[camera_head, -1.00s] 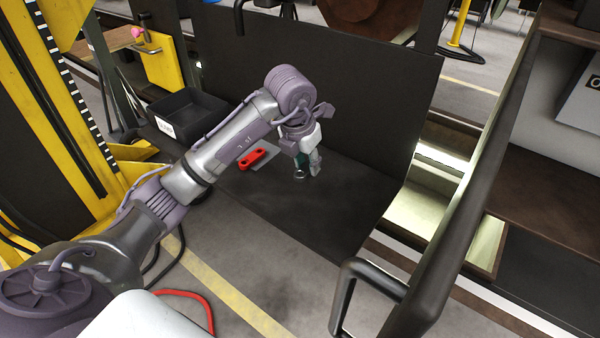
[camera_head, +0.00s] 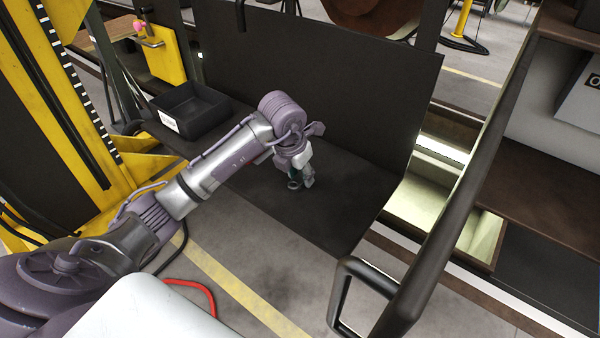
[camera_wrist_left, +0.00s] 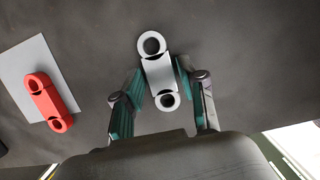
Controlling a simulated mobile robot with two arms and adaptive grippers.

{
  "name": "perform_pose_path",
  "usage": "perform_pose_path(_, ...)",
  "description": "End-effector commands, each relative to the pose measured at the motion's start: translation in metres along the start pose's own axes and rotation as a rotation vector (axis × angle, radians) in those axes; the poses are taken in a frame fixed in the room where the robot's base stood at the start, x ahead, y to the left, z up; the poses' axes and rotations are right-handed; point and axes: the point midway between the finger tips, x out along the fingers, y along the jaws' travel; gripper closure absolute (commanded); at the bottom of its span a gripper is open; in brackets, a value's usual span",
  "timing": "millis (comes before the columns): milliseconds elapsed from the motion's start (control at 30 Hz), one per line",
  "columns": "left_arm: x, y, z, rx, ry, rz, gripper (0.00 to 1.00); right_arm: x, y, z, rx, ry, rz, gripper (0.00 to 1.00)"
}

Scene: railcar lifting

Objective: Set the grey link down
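The grey link (camera_wrist_left: 159,75) has a dark-holed ring at each end and lies lengthwise between the fingers of my left gripper (camera_wrist_left: 160,78) in the left wrist view. The finger pads are against its sides. In the head view, my left gripper (camera_head: 301,182) is low over the dark bench top (camera_head: 335,205), with one ring of the grey link (camera_head: 294,184) showing beside the fingers. I cannot tell whether the link touches the bench. My right gripper is not in view.
A red link (camera_wrist_left: 47,102) lies on a pale plate (camera_wrist_left: 38,65) to the left, mostly hidden behind my arm in the head view. A black bin (camera_head: 190,110) stands at the back left. A dark upright panel (camera_head: 330,90) rises behind the bench. The bench right of the gripper is clear.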

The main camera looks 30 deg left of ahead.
Motion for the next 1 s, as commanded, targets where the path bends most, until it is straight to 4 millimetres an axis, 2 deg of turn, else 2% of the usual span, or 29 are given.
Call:
perform_pose_path(300,-0.001,0.0,0.0,0.0,0.0,0.0,0.44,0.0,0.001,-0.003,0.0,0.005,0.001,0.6)
perform_pose_path(467,-0.008,0.0,0.001,0.0,-0.002,0.0,0.44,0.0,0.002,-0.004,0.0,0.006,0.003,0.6)
perform_pose_path(567,-0.024,0.001,0.002,-0.001,-0.005,0.002,0.44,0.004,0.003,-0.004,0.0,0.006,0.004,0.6)
perform_pose_path(800,-0.076,0.001,0.002,0.0,-0.006,0.002,0.44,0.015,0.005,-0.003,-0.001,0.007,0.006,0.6)
perform_pose_path(1000,-0.11,0.0,0.002,0.0,-0.004,0.001,0.44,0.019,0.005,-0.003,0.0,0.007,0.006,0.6)
